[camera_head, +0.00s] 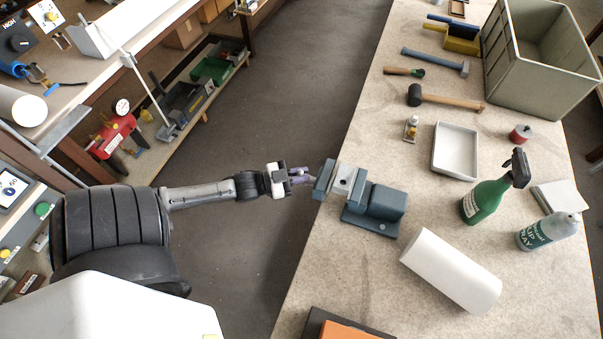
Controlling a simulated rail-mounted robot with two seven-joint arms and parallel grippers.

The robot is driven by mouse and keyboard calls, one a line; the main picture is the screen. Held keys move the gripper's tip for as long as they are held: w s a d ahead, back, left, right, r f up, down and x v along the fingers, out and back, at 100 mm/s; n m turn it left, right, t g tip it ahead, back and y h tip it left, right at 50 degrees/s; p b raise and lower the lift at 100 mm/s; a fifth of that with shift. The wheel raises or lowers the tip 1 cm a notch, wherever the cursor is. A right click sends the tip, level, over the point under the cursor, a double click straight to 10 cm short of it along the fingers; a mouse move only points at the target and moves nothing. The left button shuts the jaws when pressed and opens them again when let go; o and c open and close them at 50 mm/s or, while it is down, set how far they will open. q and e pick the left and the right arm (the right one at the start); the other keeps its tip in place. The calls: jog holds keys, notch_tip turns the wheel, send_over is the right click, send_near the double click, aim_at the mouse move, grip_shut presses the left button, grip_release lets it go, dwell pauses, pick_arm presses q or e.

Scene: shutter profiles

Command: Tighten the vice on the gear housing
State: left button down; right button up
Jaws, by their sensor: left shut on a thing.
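The blue-grey vice (377,207) stands on the near left edge of the bench, its front jaw (323,180) at the edge. The gear housing (343,181), a small light grey block, sits between the jaws. Whether both jaws press on it is too small to tell. My left gripper (302,176) comes in from the left, just off the bench edge in front of the front jaw. It is shut on the vice handle, which is mostly hidden by the fingers. My right gripper is not in view.
A white tray (455,151), hammers and a large bin (535,75) lie farther back. Clear floor separates the bench from the left shelves.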

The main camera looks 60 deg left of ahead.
pick_arm(q)
jog(key=shift+s+d+m+t, duration=0.15)
jog(key=shift+d+m+t, duration=0.1)
jog(key=shift+m+t, duration=0.4)
jog(key=f+m+g+h+b, duration=0.1)
jog(key=m+h+b, duration=0.4)
jog(key=m, duration=0.4)
jog(key=s+d+f+m+g+h+b, duration=0.1)
jog(key=f+m+g+h+b, duration=0.1)
jog(key=m+h+b, duration=0.4)
jog(key=f+m+g+h+b, duration=0.1)
jog(key=m+h+b, duration=0.4)
jog(key=m, duration=0.7)
jog(key=shift+s+d+f+b, duration=0.15)
jog(key=shift+s+f+b, duration=0.05)
jog(key=shift+f+b, duration=0.55)
jog(key=shift+m+g+h, duration=0.25)
jog(key=shift+m+h, duration=0.05)
jog(key=shift+m, duration=0.05)
jog(key=c, duration=1.2)
grip_release()
jog(key=shift+s+f, duration=0.1)
